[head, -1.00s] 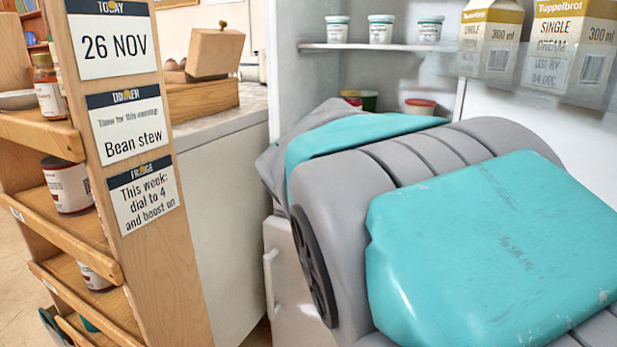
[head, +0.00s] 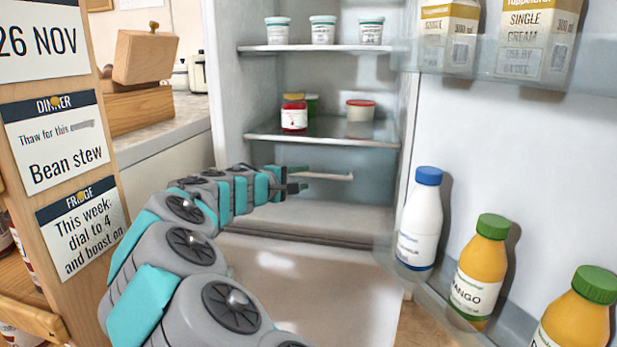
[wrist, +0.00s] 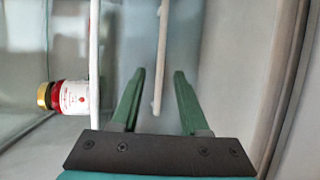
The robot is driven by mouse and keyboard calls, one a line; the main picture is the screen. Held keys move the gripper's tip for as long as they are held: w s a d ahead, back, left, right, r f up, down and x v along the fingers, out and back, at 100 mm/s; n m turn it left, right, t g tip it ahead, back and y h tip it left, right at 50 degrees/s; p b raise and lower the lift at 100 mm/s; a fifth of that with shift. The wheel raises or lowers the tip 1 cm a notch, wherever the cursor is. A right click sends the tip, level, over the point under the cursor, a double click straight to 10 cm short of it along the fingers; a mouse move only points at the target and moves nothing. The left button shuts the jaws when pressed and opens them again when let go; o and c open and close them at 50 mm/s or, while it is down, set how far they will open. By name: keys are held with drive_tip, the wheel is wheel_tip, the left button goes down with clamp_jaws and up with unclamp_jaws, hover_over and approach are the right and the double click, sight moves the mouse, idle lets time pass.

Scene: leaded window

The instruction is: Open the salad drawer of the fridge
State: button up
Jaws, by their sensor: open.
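The fridge (head: 228,90) stands open. The salad drawer (head: 378,172) seems to be the bluish, see-through front below the lower shelf, and it looks closed. A pale horizontal bar (head: 328,177), which looks like its handle, crosses that front. My gripper (head: 305,178) reaches inside at the bar's left end. In the wrist view, my gripper (wrist: 160,72) is open and empty, and the bar (wrist: 163,45) lines up with the gap between its fingers, apart from both. I cannot tell how deep the bar sits between them.
The lower shelf (head: 340,139) above my gripper holds a red jar (head: 294,116) and small tubs. Bottles, including a blue-capped one (head: 420,220), stand in the door rack at right. A wooden rack (head: 110,165) stands close at left.

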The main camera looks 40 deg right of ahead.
sight(317, 176)
drive_tip(key=x, duration=0.7)
drive_tip(key=shift+d+f, duration=0.1)
drive_tip(key=shift+d, duration=0.3)
clamp_jaws()
idle(1.1)
